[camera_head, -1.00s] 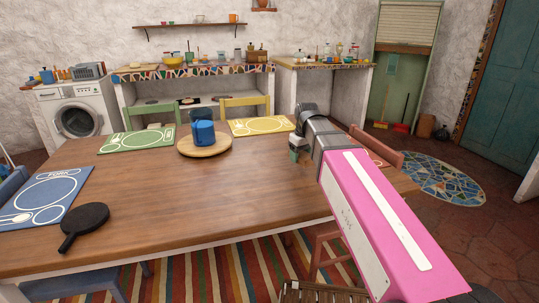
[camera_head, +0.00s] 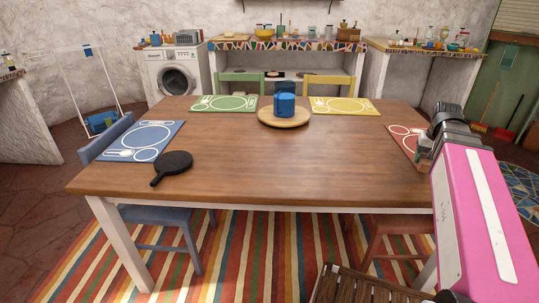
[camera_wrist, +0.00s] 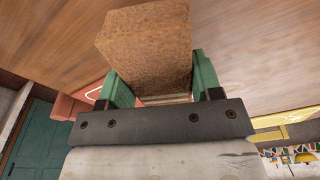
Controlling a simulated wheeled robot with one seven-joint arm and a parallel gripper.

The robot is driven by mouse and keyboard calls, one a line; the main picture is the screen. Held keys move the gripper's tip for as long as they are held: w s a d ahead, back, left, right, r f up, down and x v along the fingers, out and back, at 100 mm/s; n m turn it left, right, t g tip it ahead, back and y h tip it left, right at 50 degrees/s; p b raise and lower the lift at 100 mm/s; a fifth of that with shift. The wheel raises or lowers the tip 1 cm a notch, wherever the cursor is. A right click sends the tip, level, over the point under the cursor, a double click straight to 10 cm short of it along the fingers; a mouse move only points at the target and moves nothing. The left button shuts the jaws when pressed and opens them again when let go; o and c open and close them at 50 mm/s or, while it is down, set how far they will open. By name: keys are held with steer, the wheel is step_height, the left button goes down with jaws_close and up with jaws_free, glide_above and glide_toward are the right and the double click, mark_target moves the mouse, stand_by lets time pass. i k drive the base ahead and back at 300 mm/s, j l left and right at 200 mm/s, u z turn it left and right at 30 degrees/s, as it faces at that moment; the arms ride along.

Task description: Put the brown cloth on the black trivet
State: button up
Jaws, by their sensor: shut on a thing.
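The black trivet (camera_head: 176,162), a round dark plate with a short handle, lies on the wooden table at its left front, beside the blue placemat. My gripper (camera_head: 423,158) is over the table's right side near the red placemat, well apart from the trivet. In the wrist view, my gripper's green fingers (camera_wrist: 160,88) are shut on the brown cloth (camera_wrist: 148,45), which looks like a thick, rough-textured brown block. The cloth is not clearly visible in the head view.
The wooden table (camera_head: 250,165) is clear across its middle. A round wooden board (camera_head: 284,120) with blue items (camera_head: 284,105) stands at the back centre. Placemats lie near the edges: blue (camera_head: 143,141), green (camera_head: 224,103), yellow (camera_head: 343,106). Chairs surround the table.

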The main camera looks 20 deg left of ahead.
mark_target(173, 160)
steer(key=u, duration=1.45)
steer(key=i+u, duration=0.15)
steer(key=u, duration=0.2)
steer(key=i+u, duration=0.15)
steer(key=u, duration=0.2)
steer(key=i+u, duration=0.15)
steer(key=u, duration=0.2)
steer(key=i, duration=0.2)
